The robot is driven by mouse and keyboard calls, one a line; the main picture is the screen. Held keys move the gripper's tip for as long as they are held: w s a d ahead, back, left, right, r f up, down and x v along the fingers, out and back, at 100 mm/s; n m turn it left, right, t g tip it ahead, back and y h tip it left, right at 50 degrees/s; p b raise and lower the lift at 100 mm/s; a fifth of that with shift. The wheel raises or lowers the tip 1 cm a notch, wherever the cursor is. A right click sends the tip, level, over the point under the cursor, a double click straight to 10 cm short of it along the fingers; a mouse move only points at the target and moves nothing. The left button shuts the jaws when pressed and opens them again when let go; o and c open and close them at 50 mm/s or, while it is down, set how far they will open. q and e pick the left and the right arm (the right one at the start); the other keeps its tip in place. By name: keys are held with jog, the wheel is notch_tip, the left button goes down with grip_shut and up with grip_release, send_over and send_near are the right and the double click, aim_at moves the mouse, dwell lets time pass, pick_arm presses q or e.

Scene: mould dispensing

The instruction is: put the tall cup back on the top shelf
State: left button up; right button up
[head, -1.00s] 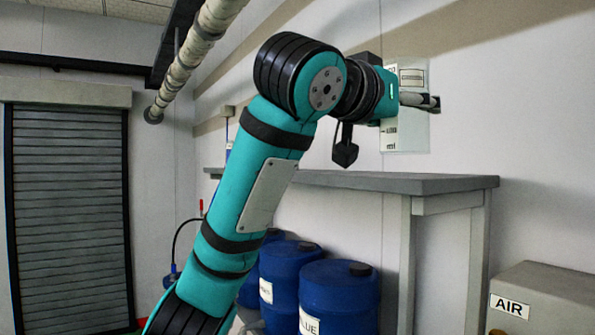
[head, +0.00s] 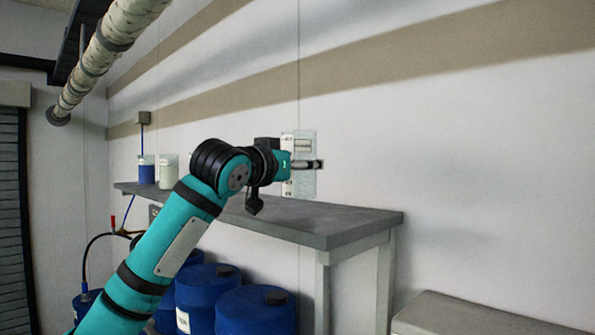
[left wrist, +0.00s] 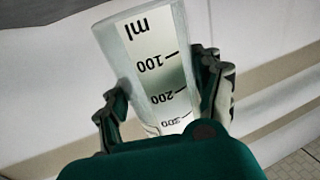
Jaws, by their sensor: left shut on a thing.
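The tall cup (head: 306,178) is clear, with a pale label and dark markings. It looks upright in the head view, in front of the white wall and above the line of the shelf's surface. My left gripper (head: 316,164) is shut around it and hides part of its middle. In the left wrist view the cup (left wrist: 150,60) sits between the two fingers of the left gripper (left wrist: 165,100), with its "ml" scale showing upside down. The grey top shelf (head: 330,222) runs along the wall; I cannot tell the gap beneath the cup. My right gripper is out of view.
A blue-filled container (head: 147,172) and a white-filled container (head: 168,171) stand at the shelf's far left end. Blue drums (head: 255,312) stand below it. A grey box (head: 470,318) is at the lower right. The shelf's right part is bare.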

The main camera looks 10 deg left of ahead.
aim_at(290, 183)
pick_arm(q)
jog(key=shift+s+f+p, duration=0.2)
jog(key=shift+f+p, duration=0.45)
jog(key=shift+f, duration=0.45)
jog(key=shift+w+f, duration=0.1)
jog(key=shift+f, duration=0.55)
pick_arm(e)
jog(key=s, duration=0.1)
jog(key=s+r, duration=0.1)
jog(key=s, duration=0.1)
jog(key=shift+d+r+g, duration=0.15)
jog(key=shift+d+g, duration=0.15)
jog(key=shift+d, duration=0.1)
pick_arm(q)
jog(key=o, duration=1.1)
jog(key=shift+d, duration=0.1)
jog(key=o, duration=0.5)
jog(key=shift+c, duration=0.2)
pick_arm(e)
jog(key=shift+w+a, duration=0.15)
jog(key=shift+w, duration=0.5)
